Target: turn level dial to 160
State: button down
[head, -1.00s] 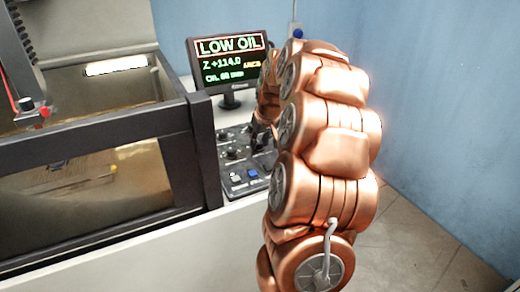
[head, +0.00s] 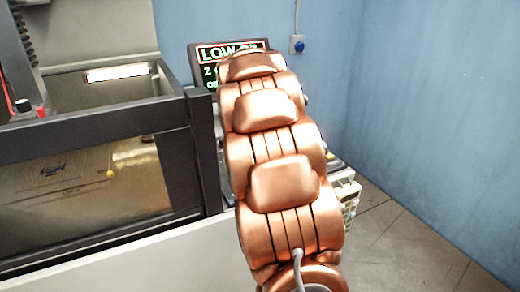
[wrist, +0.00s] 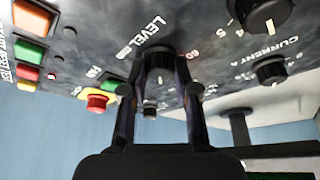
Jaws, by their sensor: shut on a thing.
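In the wrist view the level dial (wrist: 160,58) is a dark round knob below the printed word LEVEL on a dark grey control panel (wrist: 95,30). My gripper (wrist: 160,82) has one finger on each side of this dial and is shut on it. In the head view my arm hides the gripper, the dial and nearly all of the panel.
The current knob (wrist: 270,70) and a larger knob (wrist: 262,14) are at the right. Orange (wrist: 33,22), green and red buttons are at the left, with a red knob (wrist: 97,100) nearer.

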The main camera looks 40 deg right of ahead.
dwell(0.4)
jog(key=c, duration=0.9)
grip_release()
jog(key=v, duration=1.2)
jog(key=shift+a, duration=0.1)
